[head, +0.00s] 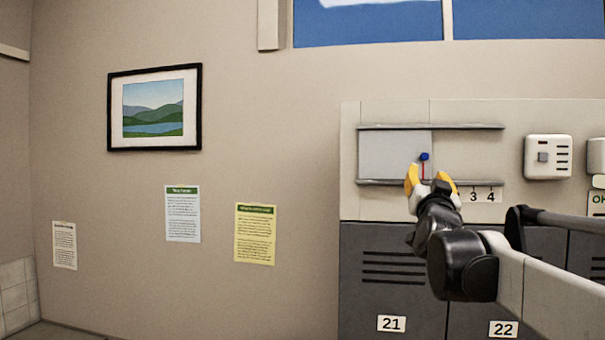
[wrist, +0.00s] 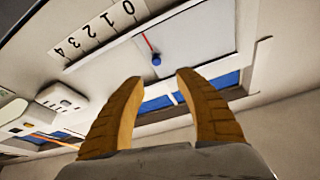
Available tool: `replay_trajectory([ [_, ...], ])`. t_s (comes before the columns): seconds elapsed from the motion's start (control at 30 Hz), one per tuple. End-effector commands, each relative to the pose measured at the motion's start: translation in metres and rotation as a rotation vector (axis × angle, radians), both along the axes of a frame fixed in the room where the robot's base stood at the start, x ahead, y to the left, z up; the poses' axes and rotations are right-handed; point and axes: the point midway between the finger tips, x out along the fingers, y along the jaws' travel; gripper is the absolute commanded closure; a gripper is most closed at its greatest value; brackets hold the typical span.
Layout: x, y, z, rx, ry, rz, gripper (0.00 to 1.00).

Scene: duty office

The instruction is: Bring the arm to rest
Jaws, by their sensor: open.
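My gripper (head: 427,175) is raised in front of the wall panel in the head view, with its two yellow fingers spread and nothing between them. In the wrist view the fingers (wrist: 158,77) also stand apart and empty. Beyond the fingertips is a pale flat plate (head: 385,155) between two rails, with a small blue knob (head: 424,157) and a thin red line. The plate (wrist: 205,45) and knob (wrist: 156,60) also show in the wrist view. The knob appears clear of the fingers; the exact gap is hard to judge.
A number scale (wrist: 95,28) runs beside the plate. A white vented box (head: 548,155) is on the panel to the right. Dark lockers (head: 385,275) marked 21 and 22 stand below, behind my arm. The wall at left holds a framed picture (head: 154,107) and notices.

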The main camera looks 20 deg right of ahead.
Motion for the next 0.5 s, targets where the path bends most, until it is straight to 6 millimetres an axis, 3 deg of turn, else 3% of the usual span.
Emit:
replay_trajectory([
  [0.23, 0.0, 0.0, -0.001, 0.001, 0.002, 0.001, 0.59],
  [0.3, 0.002, 0.005, -0.011, 0.004, 0.014, 0.012, 0.59],
  [0.37, 0.004, 0.015, -0.031, 0.012, 0.039, 0.034, 0.59],
  [0.47, 0.01, 0.045, -0.087, 0.032, 0.116, 0.098, 0.59],
  [0.5, 0.012, 0.06, -0.115, 0.042, 0.157, 0.13, 0.59],
])
